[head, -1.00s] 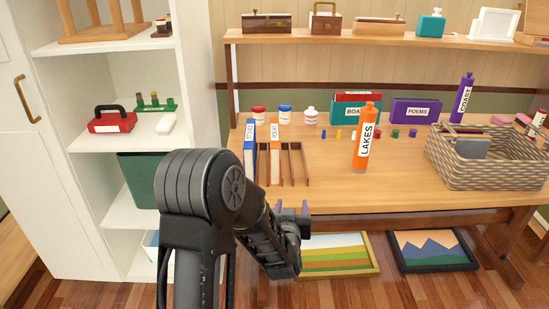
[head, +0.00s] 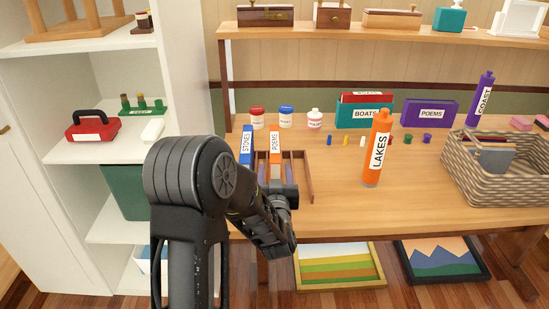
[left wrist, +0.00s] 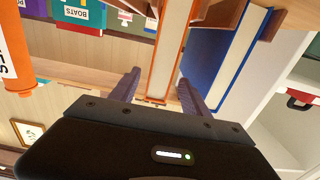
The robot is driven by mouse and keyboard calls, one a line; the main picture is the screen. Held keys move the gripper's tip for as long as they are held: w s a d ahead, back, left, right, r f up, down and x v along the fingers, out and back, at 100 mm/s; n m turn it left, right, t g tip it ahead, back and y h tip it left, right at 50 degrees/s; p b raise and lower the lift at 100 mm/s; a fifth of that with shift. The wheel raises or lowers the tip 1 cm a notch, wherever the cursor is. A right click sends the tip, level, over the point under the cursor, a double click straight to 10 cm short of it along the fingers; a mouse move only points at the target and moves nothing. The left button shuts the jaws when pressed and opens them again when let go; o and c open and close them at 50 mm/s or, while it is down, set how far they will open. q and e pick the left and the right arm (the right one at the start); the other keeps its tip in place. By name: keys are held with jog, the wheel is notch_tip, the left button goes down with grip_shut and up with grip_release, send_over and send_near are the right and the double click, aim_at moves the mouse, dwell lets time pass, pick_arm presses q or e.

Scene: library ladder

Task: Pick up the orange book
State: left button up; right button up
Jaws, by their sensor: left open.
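The orange book (head: 275,146) stands upright in a wooden slotted rack (head: 307,182) on the table, its white label facing me. My left gripper (head: 276,174) is open in front of it, partly covering its lower part. In the left wrist view, the orange book (left wrist: 166,62) lies between the two purple fingers of my gripper (left wrist: 160,90), one finger on each side. I cannot tell whether the fingers touch it. A blue book (head: 247,146) stands beside it on the left; it also shows in the wrist view (left wrist: 222,55). My right gripper is out of view.
An orange LAKES bottle (head: 377,150) stands to the right of the rack. A wicker basket (head: 495,178) sits at the table's right. A white shelf unit (head: 190,70) stands close on the left. Small jars (head: 286,117) stand behind the rack.

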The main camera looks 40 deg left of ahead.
aim_at(275, 155)
pick_arm(q)
jog(key=shift+d, duration=0.1)
jog(key=shift+x, duration=1.25)
jog(key=shift+p+x, duration=0.6)
jog(key=shift+x, duration=2.05)
jog(key=shift+r, duration=0.1)
grip_shut()
